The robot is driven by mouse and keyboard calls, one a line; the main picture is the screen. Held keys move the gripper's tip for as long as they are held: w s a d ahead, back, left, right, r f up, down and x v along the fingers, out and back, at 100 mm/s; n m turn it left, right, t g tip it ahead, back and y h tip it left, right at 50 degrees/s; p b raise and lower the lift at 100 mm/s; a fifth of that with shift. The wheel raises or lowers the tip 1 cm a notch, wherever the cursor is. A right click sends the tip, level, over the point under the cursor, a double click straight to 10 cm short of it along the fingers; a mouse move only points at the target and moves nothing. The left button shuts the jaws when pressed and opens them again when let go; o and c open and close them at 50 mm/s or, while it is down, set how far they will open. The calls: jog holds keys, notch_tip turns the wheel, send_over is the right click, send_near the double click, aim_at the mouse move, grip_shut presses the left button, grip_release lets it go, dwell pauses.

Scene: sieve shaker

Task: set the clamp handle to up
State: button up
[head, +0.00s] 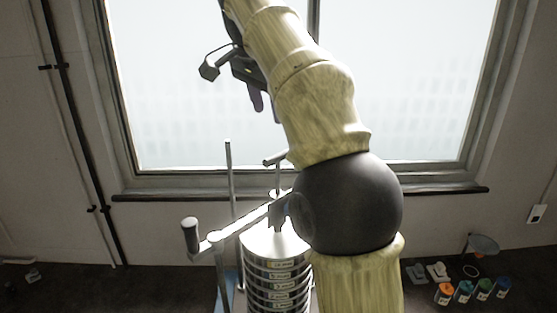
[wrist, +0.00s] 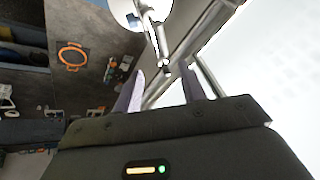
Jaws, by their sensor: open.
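The sieve shaker holds a round stack of metal sieves (head: 275,275) in the head view, partly hidden by my arm. A bright clamp bar (head: 240,226) crosses above the stack. A dark grip (head: 190,236) stands at the bar's left end, and a small T-shaped handle (head: 275,158) rises behind the bar; I cannot tell which is the clamp handle. My gripper (head: 266,112) is open and empty, above the shaker in front of the window. In the wrist view my gripper (wrist: 162,68) has its fingers apart, with metal rods (wrist: 160,40) showing beyond and between them.
A vertical rod (head: 229,190) stands at the shaker's left. Several small coloured jars (head: 465,292) stand on the dark worktop at the right. A large window (head: 420,80) fills the back. An orange ring (wrist: 72,57) shows in the wrist view.

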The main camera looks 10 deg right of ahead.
aim_at(277, 155)
jog(key=x, duration=1.7)
jog(key=shift+w+f, duration=0.25)
jog(key=shift+w, duration=0.05)
jog(key=shift+w+d, duration=0.1)
grip_shut()
